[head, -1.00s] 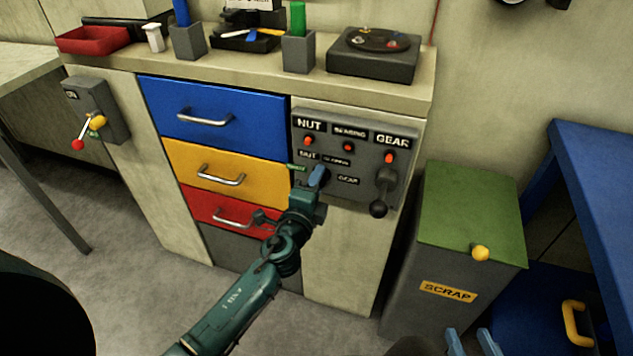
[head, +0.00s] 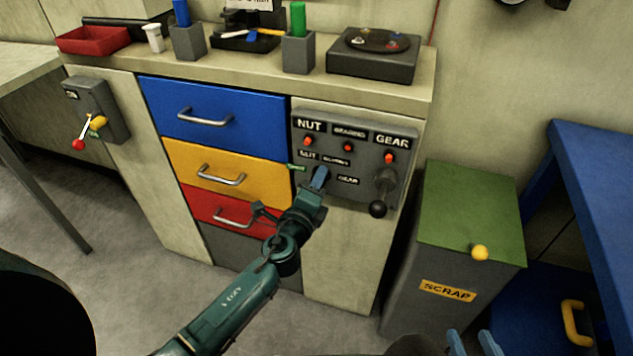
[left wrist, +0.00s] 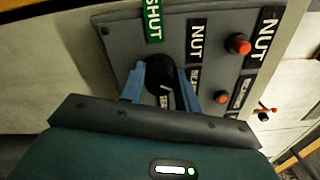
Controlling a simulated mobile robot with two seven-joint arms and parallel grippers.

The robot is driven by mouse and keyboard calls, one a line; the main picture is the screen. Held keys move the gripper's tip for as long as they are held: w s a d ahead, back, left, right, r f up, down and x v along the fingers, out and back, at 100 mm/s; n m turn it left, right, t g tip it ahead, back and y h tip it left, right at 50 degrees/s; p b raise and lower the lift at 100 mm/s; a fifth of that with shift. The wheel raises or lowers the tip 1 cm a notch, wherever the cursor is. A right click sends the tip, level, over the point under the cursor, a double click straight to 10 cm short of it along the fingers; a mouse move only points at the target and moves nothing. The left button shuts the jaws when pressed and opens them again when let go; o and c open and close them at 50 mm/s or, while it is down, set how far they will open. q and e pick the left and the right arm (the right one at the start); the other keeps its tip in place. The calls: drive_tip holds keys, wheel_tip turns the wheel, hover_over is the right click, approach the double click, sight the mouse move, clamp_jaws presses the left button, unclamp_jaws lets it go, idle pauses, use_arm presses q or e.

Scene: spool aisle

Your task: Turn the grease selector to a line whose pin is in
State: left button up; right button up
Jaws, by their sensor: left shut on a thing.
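The grey grease panel (head: 362,131) is on the cabinet's right front. Its upper row reads NUT, BEARING and GEAR, each with a red pin: nut pin (head: 308,141), bearing pin (head: 348,147), gear pin (head: 389,158). The bearing pin looks shorter than the other two. My left gripper (head: 319,178) is at the panel's lower left, shut on the dark round selector (left wrist: 160,70), which shows between its fingers in the left wrist view. Green SHUT (left wrist: 153,20) and black NUT (left wrist: 197,40) labels surround it. I cannot tell where it points. My right gripper (head: 473,343) is open and empty at the bottom edge.
A black ball-ended lever (head: 378,208) hangs at the panel's right. Blue (head: 215,118), yellow (head: 220,178) and red drawers are to its left. A green-lidded scrap bin (head: 470,215) stands to the right. The cabinet top holds trays and holders.

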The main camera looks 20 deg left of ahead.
use_arm(q)
drive_tip(key=o, duration=0.7)
drive_tip(key=shift+o, duration=1.4)
drive_tip(key=s+b, duration=0.1)
drive_tip(key=s, duration=1.2)
drive_tip(key=shift+a, duration=0.25)
